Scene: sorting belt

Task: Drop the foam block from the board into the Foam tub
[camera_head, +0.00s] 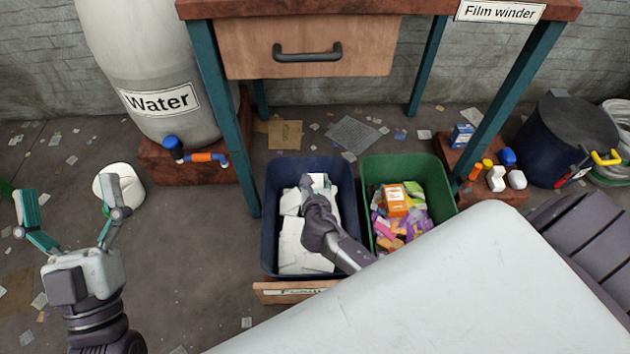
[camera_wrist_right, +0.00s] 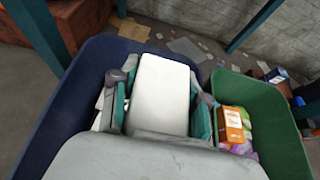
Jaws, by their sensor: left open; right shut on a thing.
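The white foam block (camera_wrist_right: 162,85) is between the teal pads of my right gripper (camera_wrist_right: 160,100) in the right wrist view. My right gripper is shut on it, over the dark blue tub (camera_head: 269,222). In the head view my right gripper (camera_head: 308,190) is seen from above, with my wrist hiding part of the tub. White pieces (camera_head: 290,245) lie in this tub. A wooden label plate (camera_head: 275,291) at its front is partly covered by my arm; its word looks like Foam. My left gripper (camera_head: 66,195) is open and empty over the floor at the left.
A green tub (camera_head: 443,190) with colourful packs stands right beside the blue tub. A bench with a drawer (camera_head: 310,75) and teal legs (camera_head: 222,120) rises behind. A Water tank (camera_head: 150,60) and a dark pot (camera_head: 565,140) stand at the sides.

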